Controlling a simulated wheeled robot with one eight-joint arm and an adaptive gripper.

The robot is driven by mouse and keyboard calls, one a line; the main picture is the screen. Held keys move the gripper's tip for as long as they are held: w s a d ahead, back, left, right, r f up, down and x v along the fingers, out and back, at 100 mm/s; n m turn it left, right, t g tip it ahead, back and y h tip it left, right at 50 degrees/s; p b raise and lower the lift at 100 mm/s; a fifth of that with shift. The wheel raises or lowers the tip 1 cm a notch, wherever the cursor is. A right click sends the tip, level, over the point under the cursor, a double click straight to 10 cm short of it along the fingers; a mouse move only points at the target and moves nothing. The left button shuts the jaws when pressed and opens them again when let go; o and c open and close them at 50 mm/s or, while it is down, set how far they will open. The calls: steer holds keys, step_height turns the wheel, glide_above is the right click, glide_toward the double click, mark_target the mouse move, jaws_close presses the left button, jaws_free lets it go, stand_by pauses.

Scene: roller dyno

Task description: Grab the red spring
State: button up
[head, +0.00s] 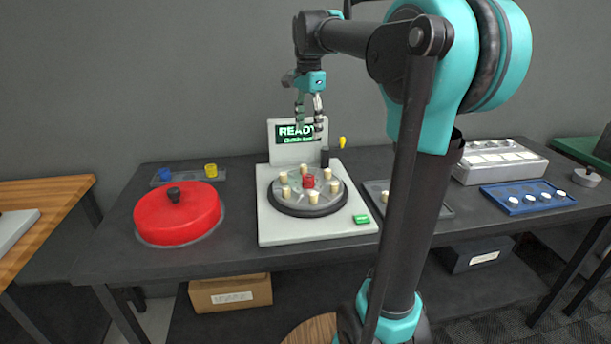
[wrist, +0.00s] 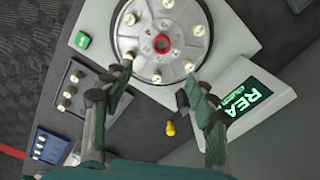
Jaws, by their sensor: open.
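The red spring (head: 308,181) stands at the middle of a round grey rotor plate (head: 290,200) on a white machine (head: 268,228). In the wrist view the red spring (wrist: 162,43) shows as a red ring with an open centre, beyond my fingertips. Several cream pegs ring it on the plate, one of them a cream peg (head: 314,198) at the front. My gripper (head: 309,108) hangs above the back of the machine, in front of its screen, pointing down.
A red domed lid (head: 178,215) with a black knob stands left of the machine. The machine's screen (head: 297,132) reads READY, with a yellow knob (head: 342,142) beside it. A dark tray (head: 430,205) and a blue tray (head: 525,197) lie to the right.

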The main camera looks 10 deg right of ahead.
mark_target(308, 176)
steer(key=f, duration=1.7)
steer(key=shift+w+f, duration=0.2)
steer(key=shift+w, duration=0.1)
steer(key=c, duration=1.2)
